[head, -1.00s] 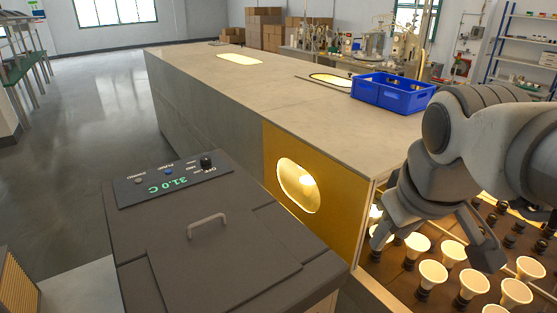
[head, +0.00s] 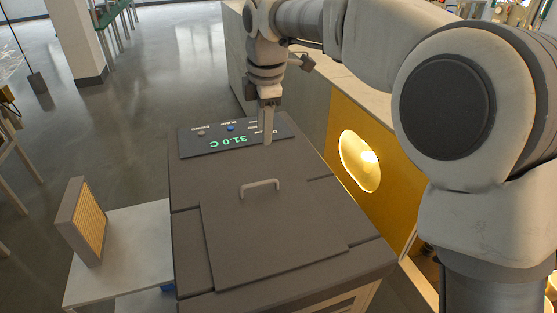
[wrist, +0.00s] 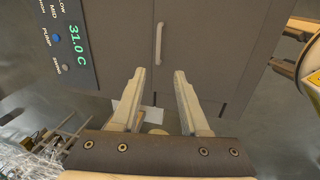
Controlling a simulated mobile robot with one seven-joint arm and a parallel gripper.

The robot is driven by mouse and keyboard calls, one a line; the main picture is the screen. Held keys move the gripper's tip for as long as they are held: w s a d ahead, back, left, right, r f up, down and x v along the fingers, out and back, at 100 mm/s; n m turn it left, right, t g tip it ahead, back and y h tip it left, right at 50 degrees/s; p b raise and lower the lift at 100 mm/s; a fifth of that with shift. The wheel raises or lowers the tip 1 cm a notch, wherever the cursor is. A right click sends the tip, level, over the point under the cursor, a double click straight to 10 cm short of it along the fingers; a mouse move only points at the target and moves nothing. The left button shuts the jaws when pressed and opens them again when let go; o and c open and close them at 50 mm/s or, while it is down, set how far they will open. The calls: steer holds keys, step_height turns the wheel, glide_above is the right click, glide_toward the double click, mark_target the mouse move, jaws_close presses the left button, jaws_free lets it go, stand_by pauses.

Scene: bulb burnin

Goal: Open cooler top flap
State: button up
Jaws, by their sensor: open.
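The cooler (head: 184,250) is a dark grey box with a flat top flap (head: 265,235) that lies shut. A light grey bar handle (head: 260,186) stands on the flap near its panel-side edge. My gripper (head: 268,138) points down above the cooler's top, over the right part of its control panel (head: 215,142) and behind the handle in the head view. In the wrist view my gripper (wrist: 159,72) is open, with nothing between the fingers. The handle (wrist: 158,43) shows just beyond the fingertips there, apart from them.
The control panel reads 31.0 C and carries small knobs. A yellow panel with a lit oval window (head: 359,161) stands close on the right. A white table (head: 125,245) with a slatted filter-like block (head: 83,222) is at left. Open floor lies behind and left.

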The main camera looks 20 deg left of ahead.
steer(key=p, duration=0.1)
glide_toward(259, 183)
steer(key=x, duration=0.8)
steer(key=shift+r, duration=0.1)
jaws_close()
stand_by(1.2)
